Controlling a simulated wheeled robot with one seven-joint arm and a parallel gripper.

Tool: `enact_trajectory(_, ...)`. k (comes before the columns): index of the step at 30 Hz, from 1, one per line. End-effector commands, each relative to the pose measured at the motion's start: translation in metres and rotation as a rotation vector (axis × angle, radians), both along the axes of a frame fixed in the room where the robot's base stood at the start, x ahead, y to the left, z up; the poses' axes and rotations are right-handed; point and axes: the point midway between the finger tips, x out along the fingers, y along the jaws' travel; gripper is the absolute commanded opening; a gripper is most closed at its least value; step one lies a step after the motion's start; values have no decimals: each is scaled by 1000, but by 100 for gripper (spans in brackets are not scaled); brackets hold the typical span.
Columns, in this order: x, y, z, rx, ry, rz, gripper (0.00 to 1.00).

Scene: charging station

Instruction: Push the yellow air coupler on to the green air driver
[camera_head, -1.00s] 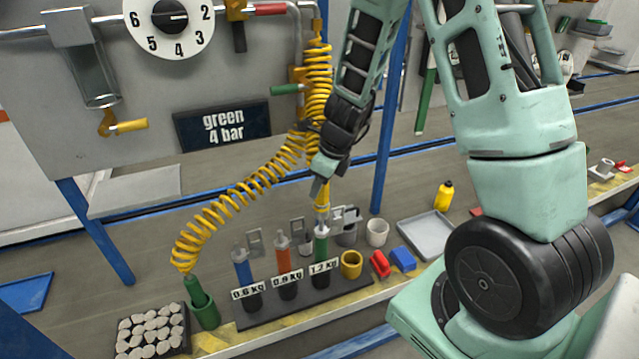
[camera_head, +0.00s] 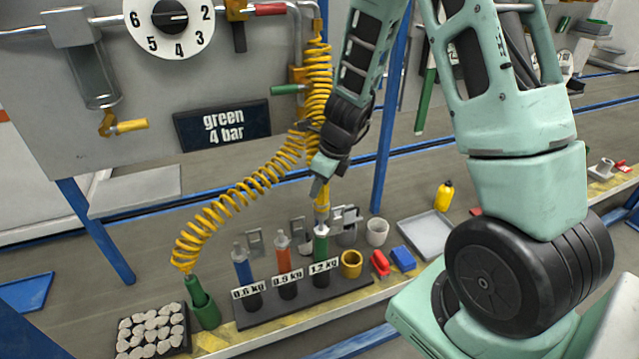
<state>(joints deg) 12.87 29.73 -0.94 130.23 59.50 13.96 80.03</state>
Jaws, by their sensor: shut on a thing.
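My gripper (camera_head: 321,184) is shut on the yellow air coupler (camera_head: 322,199), which points down. The coupler's silver lower end (camera_head: 322,216) is directly over the top of the green air driver (camera_head: 321,244), in line with it. They look touching or nearly so; I cannot tell whether the coupler is seated. The green driver stands upright in the dark rack at the place marked 1.2 kg. The fingers are small and partly hidden by the wrist.
A blue driver (camera_head: 243,266) and an orange driver (camera_head: 284,261) stand left of the green one in the dark rack (camera_head: 345,297). The coiled yellow hose (camera_head: 230,205) hangs left of my gripper. A yellow cup (camera_head: 351,264) and red and blue blocks lie to the right.

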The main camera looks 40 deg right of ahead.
Motion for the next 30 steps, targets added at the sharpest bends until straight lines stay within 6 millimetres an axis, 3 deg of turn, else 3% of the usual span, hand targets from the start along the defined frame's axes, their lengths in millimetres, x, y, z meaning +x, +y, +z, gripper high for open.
enact_trajectory(30, 0, 0, -16, 0, 0, 0, 0)
